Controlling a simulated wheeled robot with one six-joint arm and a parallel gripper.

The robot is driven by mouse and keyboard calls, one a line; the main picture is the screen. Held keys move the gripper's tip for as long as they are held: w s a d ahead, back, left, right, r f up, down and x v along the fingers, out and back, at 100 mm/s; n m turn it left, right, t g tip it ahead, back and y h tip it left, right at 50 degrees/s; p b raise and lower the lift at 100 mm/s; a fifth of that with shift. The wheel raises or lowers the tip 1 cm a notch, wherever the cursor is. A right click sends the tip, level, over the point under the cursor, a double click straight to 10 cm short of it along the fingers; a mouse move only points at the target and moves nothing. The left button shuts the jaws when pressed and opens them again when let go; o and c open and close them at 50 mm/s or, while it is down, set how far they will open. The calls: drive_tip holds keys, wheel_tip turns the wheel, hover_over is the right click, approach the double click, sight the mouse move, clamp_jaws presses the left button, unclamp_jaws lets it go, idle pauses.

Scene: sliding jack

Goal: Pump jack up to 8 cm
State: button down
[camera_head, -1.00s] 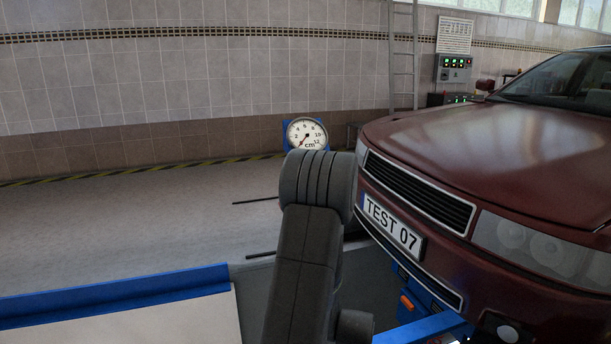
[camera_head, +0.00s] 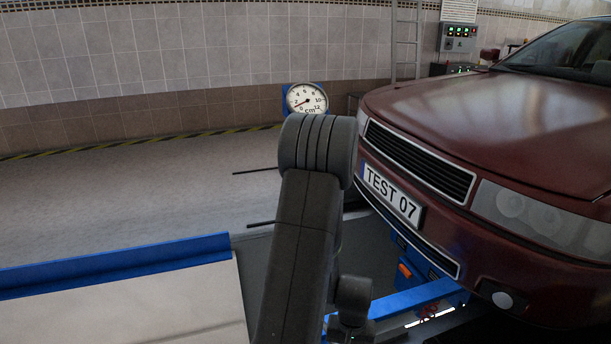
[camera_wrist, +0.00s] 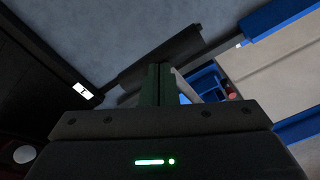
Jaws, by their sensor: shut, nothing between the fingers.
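The jack (camera_head: 425,295) is a blue frame low under the front of the red car (camera_head: 480,135). An orange part shows beside it. The round white cm dial (camera_head: 307,99) stands behind, with its needle at the low left, between 0 and 2. My gripper (camera_wrist: 157,85) shows in the wrist view, its green fingers shut together with nothing between them. A dark bar (camera_wrist: 160,58) lies just beyond the fingertips; I cannot tell whether they touch it. In the head view my own arm hides the gripper. I cannot make out the pump handle with certainty.
A blue-edged pale platform (camera_head: 110,300) lies at the lower left. The grey floor (camera_head: 130,195) behind it is clear. A ladder (camera_head: 405,45) and a control box (camera_head: 457,40) with lights are by the tiled wall.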

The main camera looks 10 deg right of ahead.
drive_tip(key=shift+w+a+r+p, duration=0.15)
drive_tip(key=shift+r+p, duration=0.2)
drive_tip(key=shift+r, duration=0.3)
drive_tip(key=shift+w+d+r+p, duration=0.15)
drive_tip(key=shift+r+p, duration=0.15)
drive_tip(key=shift+r, duration=0.3)
drive_tip(key=w+r+p, duration=0.4)
drive_tip(key=r+p, duration=0.2)
drive_tip(key=r, duration=0.1)
drive_tip(key=shift+a+r, duration=0.2)
drive_tip(key=shift+r, duration=0.1)
drive_tip(key=shift+f, duration=0.15)
drive_tip(key=s+f+b, duration=0.1)
drive_tip(key=f+b, duration=0.1)
drive_tip(key=s+f+b, duration=0.1)
drive_tip(key=f+b, duration=0.1)
drive_tip(key=f, duration=0.1)
drive_tip(key=s+f+b, duration=0.1)
drive_tip(key=f+b, duration=0.1)
drive_tip(key=b, duration=0.1)
drive_tip(key=shift+s+d+f, duration=0.15)
drive_tip(key=shift+s+f, duration=0.25)
drive_tip(key=shift+r, duration=0.1)
